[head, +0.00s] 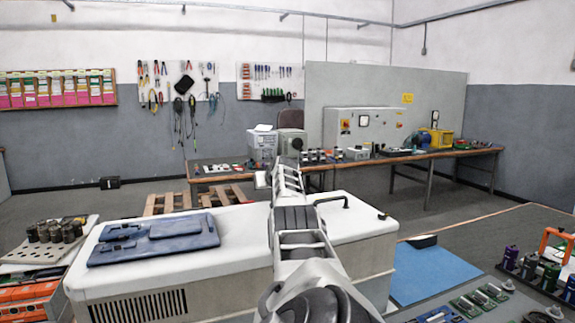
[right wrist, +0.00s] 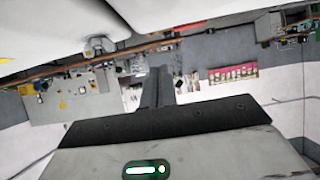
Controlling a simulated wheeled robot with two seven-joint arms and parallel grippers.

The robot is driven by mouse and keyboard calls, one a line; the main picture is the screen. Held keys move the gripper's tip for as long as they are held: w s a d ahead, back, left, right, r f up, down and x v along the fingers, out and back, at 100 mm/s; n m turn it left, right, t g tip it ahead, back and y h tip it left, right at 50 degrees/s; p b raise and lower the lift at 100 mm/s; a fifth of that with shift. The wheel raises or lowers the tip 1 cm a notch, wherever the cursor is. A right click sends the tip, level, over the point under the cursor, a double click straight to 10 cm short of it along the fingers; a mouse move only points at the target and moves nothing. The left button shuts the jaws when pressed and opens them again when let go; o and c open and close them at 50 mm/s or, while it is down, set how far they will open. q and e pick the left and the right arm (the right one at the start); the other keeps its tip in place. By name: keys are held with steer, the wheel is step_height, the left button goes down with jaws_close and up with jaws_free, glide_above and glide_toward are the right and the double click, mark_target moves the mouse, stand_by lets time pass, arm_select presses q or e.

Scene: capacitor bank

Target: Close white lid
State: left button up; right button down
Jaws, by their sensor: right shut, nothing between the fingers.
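The white lid (head: 240,238) is the broad top of a white chest (head: 205,299) in the middle of the head view. It lies about level over the body; whether a thin gap remains along its edge I cannot tell. A black handle (head: 333,200) stands on its right part. My right gripper (head: 262,180) is above the lid's far edge, its arm crossing in front of the lid and hiding part of it. It is shut and empty. The right wrist view also shows the shut fingers (right wrist: 156,87). A white surface fills that view's upper left corner. My left gripper is not in view.
Blue panels (head: 155,238) lie on the lid's left half. Dark cylinders (head: 55,232) stand on a stack at left. A bench with a blue mat (head: 435,275) and small parts is at right. Pallets (head: 170,203) and a workbench (head: 430,156) are behind.

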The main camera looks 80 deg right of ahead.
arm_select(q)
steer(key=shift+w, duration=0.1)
arm_select(e)
steer(key=shift+f, duration=0.1)
stand_by(0.4)
